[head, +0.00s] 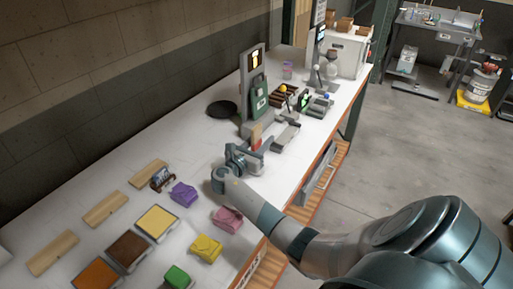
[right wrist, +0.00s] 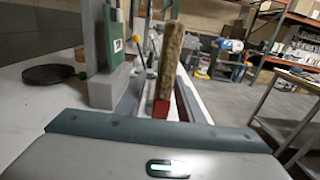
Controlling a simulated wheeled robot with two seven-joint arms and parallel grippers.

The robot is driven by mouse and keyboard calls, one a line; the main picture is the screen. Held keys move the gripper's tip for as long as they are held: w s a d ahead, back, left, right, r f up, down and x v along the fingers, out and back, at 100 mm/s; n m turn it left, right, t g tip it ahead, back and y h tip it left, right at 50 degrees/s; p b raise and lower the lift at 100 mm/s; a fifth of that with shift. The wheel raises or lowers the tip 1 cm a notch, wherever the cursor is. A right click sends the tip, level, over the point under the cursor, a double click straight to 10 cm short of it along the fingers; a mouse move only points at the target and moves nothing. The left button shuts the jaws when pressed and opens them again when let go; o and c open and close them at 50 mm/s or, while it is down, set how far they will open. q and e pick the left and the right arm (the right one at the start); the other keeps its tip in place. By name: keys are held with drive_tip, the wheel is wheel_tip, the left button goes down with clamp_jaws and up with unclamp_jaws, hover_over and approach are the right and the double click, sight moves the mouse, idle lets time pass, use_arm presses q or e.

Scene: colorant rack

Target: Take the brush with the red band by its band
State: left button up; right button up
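The brush with the red band (head: 256,134) stands upright on the white table, just beyond my right gripper (head: 246,154). In the right wrist view its tan upper part (right wrist: 171,58) rises tall and its red band (right wrist: 160,109) shows low, just above the gripper body's edge. My right gripper appears open, with the band between its fingers and no clear contact. The lower end of the brush is hidden behind the gripper body. My left gripper is not in view.
A grey stand with a green panel (head: 258,96) rises close behind the brush. A dark round plate (head: 221,109) lies to its left. Purple (head: 184,194), pink (head: 227,219) and yellow (head: 206,248) blocks and colored trays lie nearer. Grey trays (head: 285,136) lie to the right.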

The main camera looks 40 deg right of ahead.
clamp_jaws()
wheel_tip(320, 180, up, 10)
drive_tip(key=b, duration=0.2)
drive_tip(key=shift+b, duration=0.3)
